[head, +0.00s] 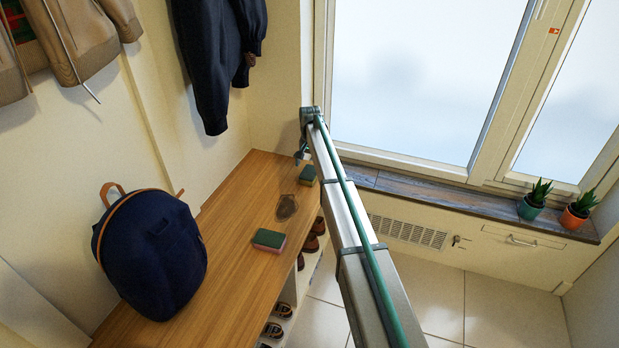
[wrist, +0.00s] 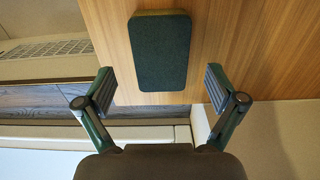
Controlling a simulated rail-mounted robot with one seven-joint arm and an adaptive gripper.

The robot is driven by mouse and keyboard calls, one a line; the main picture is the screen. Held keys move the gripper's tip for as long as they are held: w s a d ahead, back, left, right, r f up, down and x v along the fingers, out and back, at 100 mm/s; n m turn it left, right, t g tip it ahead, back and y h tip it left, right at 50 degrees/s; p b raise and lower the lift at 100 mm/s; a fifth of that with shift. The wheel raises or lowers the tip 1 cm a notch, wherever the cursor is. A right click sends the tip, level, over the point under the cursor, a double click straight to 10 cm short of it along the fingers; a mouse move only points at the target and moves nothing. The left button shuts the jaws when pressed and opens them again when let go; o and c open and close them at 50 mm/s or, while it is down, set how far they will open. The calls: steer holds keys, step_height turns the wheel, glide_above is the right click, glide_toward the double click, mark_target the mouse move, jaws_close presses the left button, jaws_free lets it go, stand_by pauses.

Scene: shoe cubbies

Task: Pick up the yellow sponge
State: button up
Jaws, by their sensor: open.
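A sponge with a dark green top and a yellowish side (head: 307,174) lies on the wooden bench top near its far end. It also shows in the wrist view (wrist: 160,52), where its green face fills the upper middle and a thin olive-yellow edge shows along its top. My gripper (wrist: 160,89) is open and empty, its two fingers apart on either side of the sponge's near end in the picture. I cannot tell its height above the sponge. In the head view my gripper (head: 301,155) is small and partly hidden by my arm, close to the sponge.
A second sponge, green with a pink side (head: 268,241), lies nearer on the bench (head: 225,262). A dark patch (head: 286,207) lies between the sponges. A navy backpack (head: 150,255) stands at left. Shoes (head: 273,330) sit in cubbies below. A window sill (head: 450,203) is at right.

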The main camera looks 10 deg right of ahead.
mark_target(310, 172)
step_height(310, 172, down, 4)
steer(key=shift+b, duration=0.45)
steer(key=c, duration=0.8)
steer(key=shift+c, duration=0.4)
steer(key=shift+r+p, duration=0.35)
steer(key=shift+r, duration=0.5)
steer(key=s+r, duration=0.1)
steer(key=r, duration=0.1)
steer(key=s+r+p, duration=0.1)
steer(key=s+r, duration=0.1)
steer(key=s+r+p, duration=0.1)
steer(key=s+r, duration=0.1)
steer(key=r, duration=0.1)
steer(key=s+r+p, duration=0.1)
steer(key=s+r, duration=0.3)
steer(key=s, duration=0.5)
steer(key=shift+r+p, duration=0.2)
steer(key=shift+p, duration=0.1)
steer(key=shift+a, duration=0.1)
